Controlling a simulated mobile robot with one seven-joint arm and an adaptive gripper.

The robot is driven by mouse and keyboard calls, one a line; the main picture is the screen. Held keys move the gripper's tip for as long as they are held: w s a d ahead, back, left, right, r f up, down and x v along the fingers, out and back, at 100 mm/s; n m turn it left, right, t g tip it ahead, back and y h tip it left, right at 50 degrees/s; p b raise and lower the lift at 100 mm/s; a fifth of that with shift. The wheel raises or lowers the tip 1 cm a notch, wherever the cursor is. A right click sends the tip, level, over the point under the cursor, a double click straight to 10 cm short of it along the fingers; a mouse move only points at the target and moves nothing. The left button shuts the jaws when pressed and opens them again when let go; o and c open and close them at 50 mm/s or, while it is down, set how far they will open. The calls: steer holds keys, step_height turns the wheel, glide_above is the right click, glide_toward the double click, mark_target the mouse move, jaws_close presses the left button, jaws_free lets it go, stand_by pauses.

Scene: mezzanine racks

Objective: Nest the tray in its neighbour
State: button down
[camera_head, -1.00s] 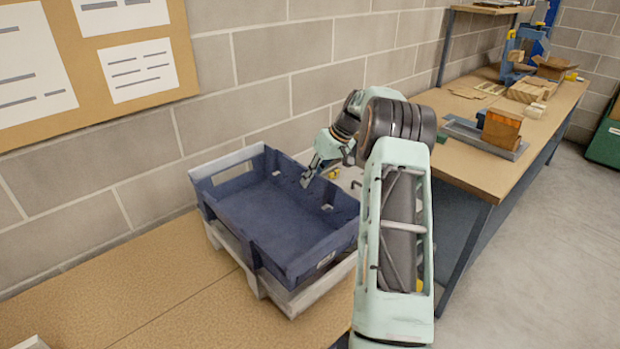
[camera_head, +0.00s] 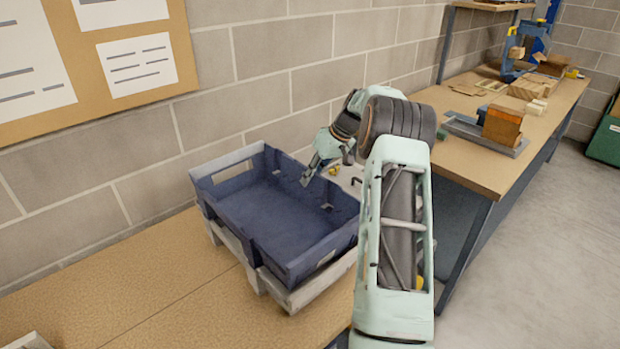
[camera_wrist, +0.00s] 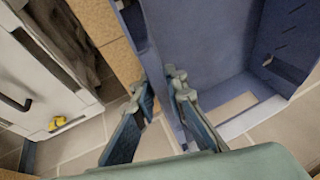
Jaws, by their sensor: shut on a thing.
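A blue tray (camera_head: 275,213) with slotted walls sits on top of a pale grey tray (camera_head: 302,294) at the bench's wall side. The blue tray looks slightly turned or offset, and the pale tray shows below it along the front and left. I cannot tell how deeply it sits. My gripper (camera_head: 306,184) is at the blue tray's far right wall. In the wrist view my gripper (camera_wrist: 172,78) has one finger on each side of the blue tray's wall (camera_wrist: 146,48), shut on it. The pale tray's inside is hidden.
The wooden bench (camera_head: 130,290) is clear at the left, apart from a pale object (camera_head: 30,341) at the front edge. A brick wall (camera_head: 240,75) stands close behind the trays. A second workbench (camera_head: 470,160) with wooden blocks (camera_head: 503,125) is at the right.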

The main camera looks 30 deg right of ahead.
mark_target(310, 187)
steer(key=shift+f+b, duration=1.35)
steer(key=shift+f, duration=0.3)
steer(key=c, duration=1.9)
jaws_free()
steer(key=shift+f, duration=0.1)
steer(key=v, duration=1.2)
